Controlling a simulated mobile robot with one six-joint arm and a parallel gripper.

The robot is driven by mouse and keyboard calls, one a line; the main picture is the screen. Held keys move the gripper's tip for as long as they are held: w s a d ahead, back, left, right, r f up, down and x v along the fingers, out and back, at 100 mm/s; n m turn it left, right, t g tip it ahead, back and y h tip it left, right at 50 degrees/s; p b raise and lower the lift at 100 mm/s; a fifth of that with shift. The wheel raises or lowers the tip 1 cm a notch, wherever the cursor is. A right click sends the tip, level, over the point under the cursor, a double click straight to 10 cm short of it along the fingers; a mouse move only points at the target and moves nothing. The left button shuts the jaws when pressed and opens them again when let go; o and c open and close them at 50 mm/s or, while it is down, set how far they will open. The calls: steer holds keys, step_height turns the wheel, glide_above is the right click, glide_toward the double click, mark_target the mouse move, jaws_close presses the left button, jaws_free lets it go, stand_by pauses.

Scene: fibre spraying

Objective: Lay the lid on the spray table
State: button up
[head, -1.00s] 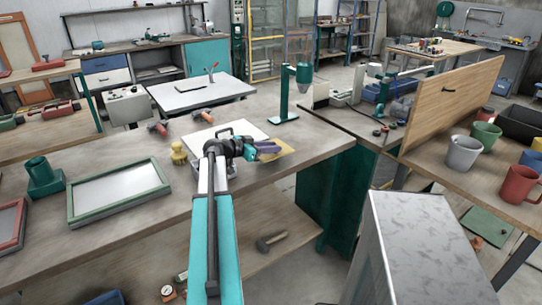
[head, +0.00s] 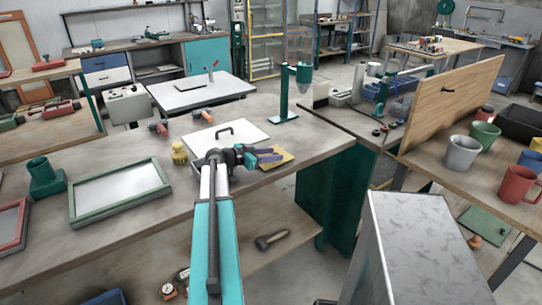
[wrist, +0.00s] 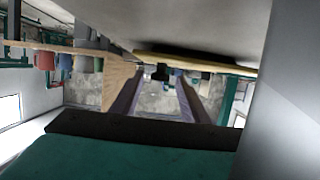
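The lid, a white square plate (head: 238,138) with a dark bar handle (head: 225,131), lies flat on the near workbench in the head view. My gripper (head: 276,153) is just right of the lid and low over a yellow board, pointing right and away from the handle. In the wrist view its two purple fingers (wrist: 165,95) stand apart with nothing held between them. The spray table seems to be the white-topped table (head: 185,98) behind the bench, with a red lever on it. My wrist hides the lid's near edge.
A green-framed screen (head: 118,191) lies at left. A green press stand (head: 284,95) stands behind my gripper. A wooden panel (head: 455,105) rises at right beside several mugs.

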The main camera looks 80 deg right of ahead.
steer(key=shift+w+a, duration=0.1)
steer(key=b+v, duration=0.2)
steer(key=v, duration=0.9)
steer(key=shift+w+a+r+b, duration=0.2)
steer(key=shift+w+b, duration=0.1)
steer(key=shift+b, duration=0.05)
steer(key=shift+s, duration=0.15)
stand_by(0.7)
